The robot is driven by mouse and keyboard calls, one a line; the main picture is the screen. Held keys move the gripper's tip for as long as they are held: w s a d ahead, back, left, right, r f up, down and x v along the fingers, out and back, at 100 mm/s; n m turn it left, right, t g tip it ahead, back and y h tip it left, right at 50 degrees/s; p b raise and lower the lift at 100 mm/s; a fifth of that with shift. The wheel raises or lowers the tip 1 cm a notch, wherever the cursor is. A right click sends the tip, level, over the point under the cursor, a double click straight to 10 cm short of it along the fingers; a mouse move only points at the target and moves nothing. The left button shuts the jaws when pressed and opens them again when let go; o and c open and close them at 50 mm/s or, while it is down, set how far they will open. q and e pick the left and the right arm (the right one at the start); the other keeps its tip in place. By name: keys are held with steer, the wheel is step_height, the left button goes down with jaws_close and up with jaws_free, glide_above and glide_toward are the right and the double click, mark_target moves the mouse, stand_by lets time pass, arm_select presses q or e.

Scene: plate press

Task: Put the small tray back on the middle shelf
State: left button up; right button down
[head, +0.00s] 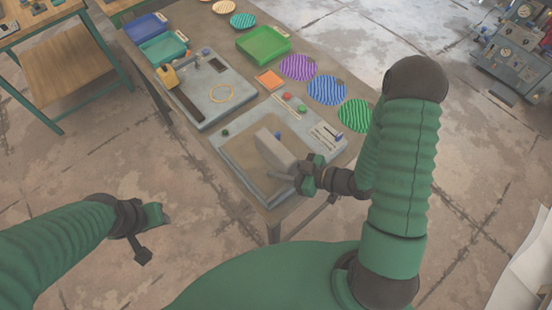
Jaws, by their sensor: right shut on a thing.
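My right gripper (300,178) is over the front of the table, at the nearer grey machine. It is shut on a pale grey flat piece (274,150) that stands tilted over the machine's brown bed; I cannot tell if this is part of the machine. My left gripper (148,235) hangs over the floor, away from the table; its finger gap is not clear. Small trays stand at the table's far left: a blue one (146,27) and a teal one (163,48). A larger green tray (264,43) is farther right. I cannot make out a middle shelf.
A wooden bench (74,66) stands at left. Open floor lies between.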

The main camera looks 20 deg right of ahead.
steer(key=w, duration=0.3)
steer(key=w+d+p, duration=0.1)
steer(key=w, duration=0.2)
steer(key=shift+w+d, duration=0.15)
steer(key=shift+w, duration=0.05)
step_height(320, 180, down, 3)
steer(key=shift+w, duration=0.1)
steer(key=shift+d+f, duration=0.1)
steer(key=shift+f, duration=0.25)
steer(key=shift+d+f, duration=0.1)
steer(key=shift+d, duration=0.15)
steer(key=c, duration=1.3)
jaws_free()
steer(key=shift+d, duration=0.1)
steer(key=shift+o, duration=1.4)
steer(key=shift+a, duration=0.25)
